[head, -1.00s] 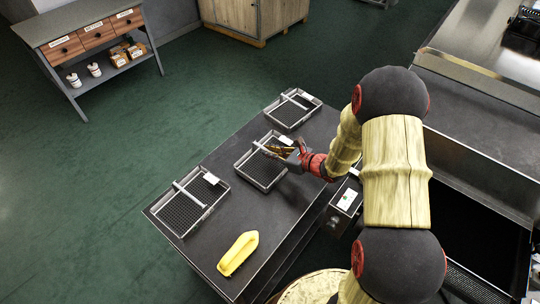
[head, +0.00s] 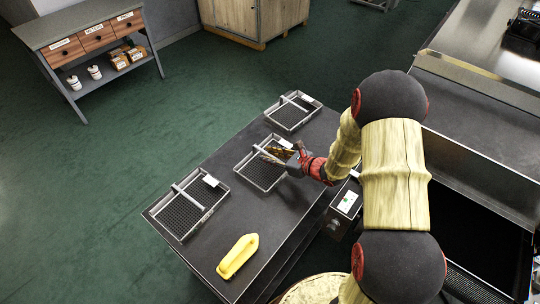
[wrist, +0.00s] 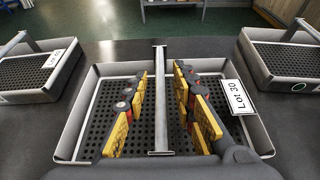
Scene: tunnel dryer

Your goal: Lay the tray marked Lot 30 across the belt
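The Lot 30 tray (wrist: 71,130) is a grey perforated tray with a raised bar (wrist: 160,110) across its middle and a white "Lot 30" label (wrist: 237,97). In the head view it is the middle tray (head: 249,182) of three on a dark table. My gripper (wrist: 160,78) is over this tray, with its yellow and red fingers spread on either side of the bar. Gaps show between the fingers and the bar. In the head view my gripper (head: 271,154) hides part of the tray.
Two similar trays stand either side, one nearer (head: 206,225) and one farther (head: 310,121). A yellow object (head: 238,256) lies at the table's near end. A small control box (head: 347,203) stands right of the table. The dark dryer (head: 480,235) is farther right.

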